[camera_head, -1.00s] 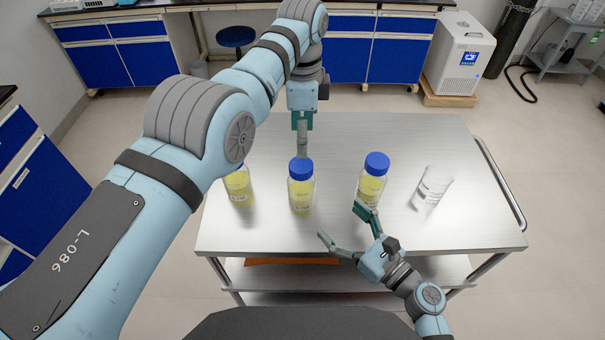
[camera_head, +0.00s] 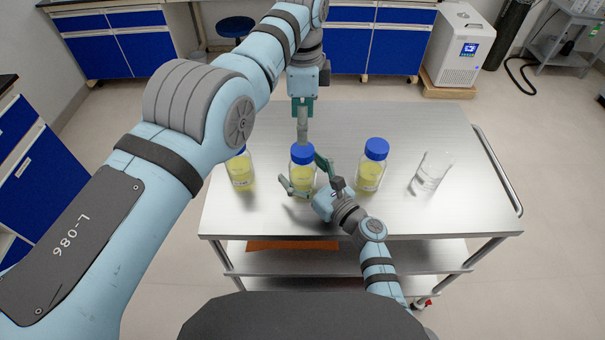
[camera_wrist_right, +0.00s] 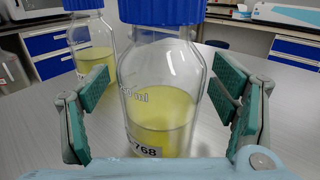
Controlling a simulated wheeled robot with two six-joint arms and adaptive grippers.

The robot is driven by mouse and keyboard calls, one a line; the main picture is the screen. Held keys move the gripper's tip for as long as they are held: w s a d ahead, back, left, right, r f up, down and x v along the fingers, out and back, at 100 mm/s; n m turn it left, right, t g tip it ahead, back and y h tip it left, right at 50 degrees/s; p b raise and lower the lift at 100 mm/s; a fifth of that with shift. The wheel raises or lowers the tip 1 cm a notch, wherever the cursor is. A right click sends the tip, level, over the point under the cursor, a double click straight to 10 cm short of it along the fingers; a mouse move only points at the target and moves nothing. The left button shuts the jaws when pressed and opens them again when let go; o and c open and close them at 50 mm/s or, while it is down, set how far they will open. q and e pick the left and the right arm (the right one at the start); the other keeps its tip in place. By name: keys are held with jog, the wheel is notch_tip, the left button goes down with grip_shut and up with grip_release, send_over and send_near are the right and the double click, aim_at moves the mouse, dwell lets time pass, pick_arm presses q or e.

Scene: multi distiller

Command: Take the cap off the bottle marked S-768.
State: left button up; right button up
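The bottle marked S-768 (camera_wrist_right: 160,105) fills the middle of the right wrist view, with "768" on its label, yellow liquid inside and a blue ribbed cap (camera_wrist_right: 162,10) on it. In the head view it is the middle bottle (camera_head: 301,180), upright on the steel cart. My right gripper (camera_head: 302,188) is open around its body; the wrist view shows a green-padded finger on each side, with gaps to the glass. My left gripper (camera_head: 302,138) points down at the blue cap (camera_head: 302,154) from behind and above. Its fingers overlap in view, so their opening and any contact are unclear.
Similar blue-capped bottles stand to the left (camera_head: 240,172) and right (camera_head: 370,172) on the cart top (camera_head: 260,220). A clear glass beaker (camera_head: 432,172) stands farther right. My left arm covers part of the left bottle. The cart's front right is clear.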

aim_at(303, 149)
pick_arm(q)
jog(key=shift+w+f, duration=0.1)
jog(key=shift+w, duration=0.05)
pick_arm(e)
jog(key=shift+w+f, duration=0.1)
jog(key=shift+w, duration=0.05)
jog(key=c, duration=1)
grip_shut()
pick_arm(q)
jog(key=shift+f+m, duration=0.3)
jog(key=shift+m, duration=0.1)
jog(key=m, duration=0.5)
jog(key=shift+r+m, duration=0.1)
jog(key=shift+m, duration=0.2)
jog(key=m, duration=0.5)
jog(key=shift+r, duration=0.25)
jog(key=shift+f+m, duration=0.15)
jog(key=shift+m, duration=0.65)
notch_tip(303, 149, down, 8)
jog(key=shift+r, duration=0.1)
jog(key=shift+c, duration=0.4)
